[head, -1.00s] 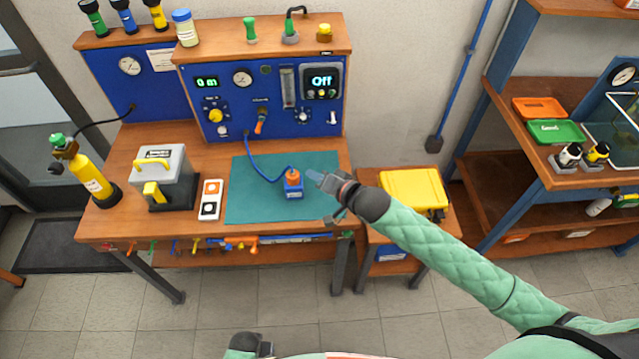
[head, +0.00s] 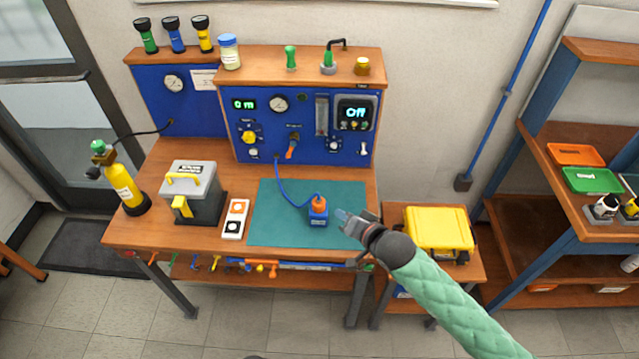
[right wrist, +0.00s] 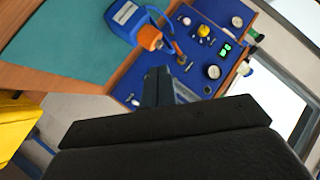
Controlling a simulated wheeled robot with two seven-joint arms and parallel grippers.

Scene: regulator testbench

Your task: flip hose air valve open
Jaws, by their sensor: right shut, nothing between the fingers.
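A small lever with an orange handle (head: 291,149) is on the blue panel of the bench, hanging downward at a slant; its lettering is too small to read. A blue hose (head: 284,189) runs from the panel below it to a blue block with an orange top (head: 318,212) on the green mat (head: 270,230). The block also shows in the right wrist view (right wrist: 127,20). My right gripper (head: 343,215) is shut and empty, just right of the block and apart from the lever. Its fingers (right wrist: 158,85) point toward the panel in the right wrist view. My left gripper is not in view.
A grey box with yellow handles (head: 193,192), a white two-button plate (head: 235,219) and a yellow cylinder (head: 122,182) stand on the bench's left. A yellow case (head: 439,230) sits on a side table at right. The mat's left part is clear.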

